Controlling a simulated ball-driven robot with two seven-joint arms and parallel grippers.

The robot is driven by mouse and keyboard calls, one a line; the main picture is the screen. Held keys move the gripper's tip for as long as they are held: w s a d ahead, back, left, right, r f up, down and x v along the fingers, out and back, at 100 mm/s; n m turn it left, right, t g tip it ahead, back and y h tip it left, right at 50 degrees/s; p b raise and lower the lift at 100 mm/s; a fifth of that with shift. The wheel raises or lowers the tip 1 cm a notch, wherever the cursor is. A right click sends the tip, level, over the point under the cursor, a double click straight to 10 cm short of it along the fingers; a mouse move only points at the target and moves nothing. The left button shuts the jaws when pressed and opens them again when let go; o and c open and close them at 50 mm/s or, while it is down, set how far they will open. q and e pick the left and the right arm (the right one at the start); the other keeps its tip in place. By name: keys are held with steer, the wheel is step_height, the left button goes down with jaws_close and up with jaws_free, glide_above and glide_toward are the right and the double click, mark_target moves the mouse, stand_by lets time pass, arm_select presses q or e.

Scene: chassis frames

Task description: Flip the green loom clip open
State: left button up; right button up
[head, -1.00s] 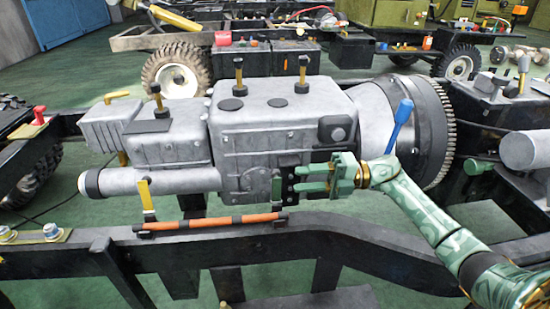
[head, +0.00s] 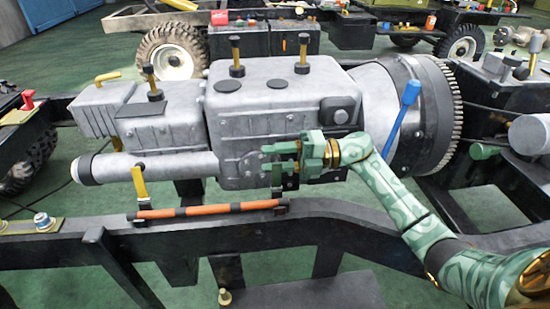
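The green loom clip (head: 277,181) stands upright at the right end of the orange loom (head: 210,210), just above its black base on the chassis rail. My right gripper (head: 267,158) reaches in from the right, its two fingers pointing left with a gap between them. The fingers are level with the clip's upper part, and the lower finger overlaps its top in the picture. I cannot tell whether they touch. The gripper holds nothing that I can see. My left gripper is out of view.
A yellow clip (head: 139,181) stands upright at the loom's left end. The grey gearbox casing (head: 245,115) is close behind the clips. The black chassis rail (head: 350,223) runs across the front.

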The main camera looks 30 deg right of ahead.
jaws_close()
steer(key=shift+w+d+m+p, duration=0.15)
steer(key=shift+w+m+p, duration=0.15)
steer(key=shift+m, duration=0.2)
steer(key=shift+w+d+f+m, duration=0.15)
steer(key=shift+w+d+m, duration=0.15)
steer(key=shift+m, duration=0.4)
steer(key=shift+w+d+f+m, duration=0.1)
steer(key=shift+w+f+m, duration=0.35)
steer(key=shift+m, duration=0.45)
steer(key=shift+c, duration=0.2)
jaws_free()
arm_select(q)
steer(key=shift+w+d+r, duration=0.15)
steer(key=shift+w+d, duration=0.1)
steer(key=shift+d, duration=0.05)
arm_select(e)
steer(key=shift+o, duration=0.2)
